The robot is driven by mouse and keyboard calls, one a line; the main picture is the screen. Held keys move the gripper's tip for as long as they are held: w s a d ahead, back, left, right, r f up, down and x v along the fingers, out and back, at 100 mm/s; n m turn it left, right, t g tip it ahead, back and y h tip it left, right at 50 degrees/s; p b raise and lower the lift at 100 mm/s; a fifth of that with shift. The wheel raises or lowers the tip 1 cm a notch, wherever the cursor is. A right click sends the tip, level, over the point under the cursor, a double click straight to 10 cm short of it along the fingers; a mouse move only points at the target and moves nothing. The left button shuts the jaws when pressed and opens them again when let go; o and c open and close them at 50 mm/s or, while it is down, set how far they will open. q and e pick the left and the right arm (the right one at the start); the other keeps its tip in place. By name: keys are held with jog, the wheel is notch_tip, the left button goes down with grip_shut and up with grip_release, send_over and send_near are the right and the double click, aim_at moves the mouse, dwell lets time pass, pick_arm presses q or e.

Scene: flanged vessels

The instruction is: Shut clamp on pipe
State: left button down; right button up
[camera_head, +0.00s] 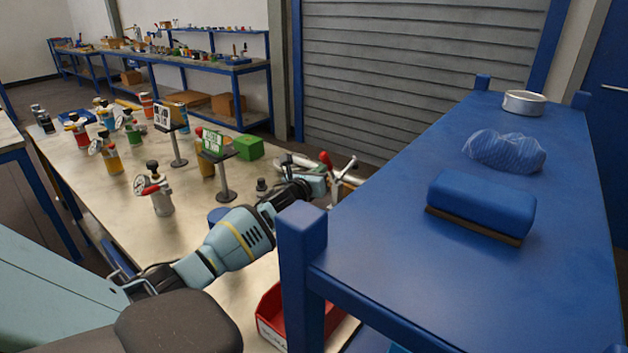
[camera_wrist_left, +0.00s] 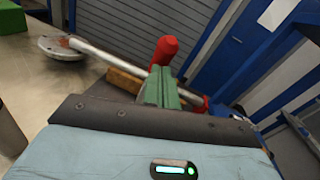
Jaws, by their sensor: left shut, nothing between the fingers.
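A metal pipe (camera_wrist_left: 115,62) with a round flange runs across the left wrist view. It shows in the head view (camera_head: 348,168) at the far end of the bench, partly behind my arm. A clamp's red handle (camera_wrist_left: 165,50) stands up beside the pipe; it also shows in the head view (camera_head: 326,160). The clamp's jaws are hidden, so I cannot tell whether it is open or shut. My left gripper (camera_head: 318,182) is shut and empty, close by the handle. Its green fingers (camera_wrist_left: 160,88) overlap the pipe in the wrist view; contact is unclear. My right gripper is out of view.
A blue shelf (camera_head: 400,270) stands close on the right, bearing a blue brush (camera_head: 482,205). A red bin (camera_head: 270,318) sits below its post. Several vessels with gauges, like this one (camera_head: 158,190), and two sign stands (camera_head: 222,170) crowd the bench (camera_head: 70,165) left of my arm.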

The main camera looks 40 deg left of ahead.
aim_at(325, 158)
pick_arm(q)
jog(key=w+r, duration=0.2)
jog(key=shift+a+r+p, duration=0.2)
jog(key=shift+r+p, duration=0.15)
jog(key=shift+r, duration=0.05)
jog(key=shift+w+r, duration=0.25)
jog(key=shift+w, duration=0.35)
jog(key=shift+w+a+r, duration=0.1)
jog(key=shift+w+r, duration=0.1)
jog(key=shift+w, duration=0.55)
jog(key=shift+r, duration=0.15)
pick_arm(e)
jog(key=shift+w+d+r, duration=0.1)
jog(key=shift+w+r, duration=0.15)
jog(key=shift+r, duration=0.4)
pick_arm(q)
jog(key=shift+r, duration=0.15)
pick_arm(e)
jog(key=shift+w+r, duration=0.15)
